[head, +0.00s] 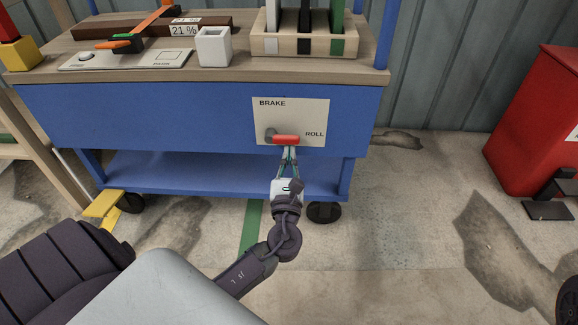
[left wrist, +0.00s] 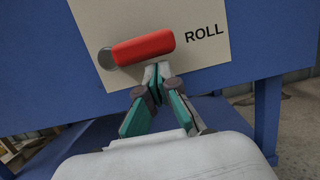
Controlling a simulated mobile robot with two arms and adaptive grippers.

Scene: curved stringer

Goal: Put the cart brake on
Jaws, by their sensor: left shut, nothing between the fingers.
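The cart (head: 200,115) is blue with a wooden top. On its front is a cream brake plate (head: 313,112) marked BRAKE at upper left and ROLL at right. A red brake lever (head: 286,140) lies sideways from its grey pivot (head: 269,135), pointing right toward ROLL. In the left wrist view the lever (left wrist: 144,47) and plate (left wrist: 200,17) also show. My left gripper (head: 288,150) is shut and empty, its fingertips (left wrist: 156,67) just under the lever's underside. I cannot tell whether they touch it. My right gripper is not in view.
The cart top holds a white cup (head: 214,47), a wooden rack (head: 305,43) and a panel (head: 125,59) with an orange-handled tool. Black casters (head: 324,212) stand under the cart, with a yellow pedal-like piece (head: 103,206) at left. A red cabinet (head: 535,125) stands at right.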

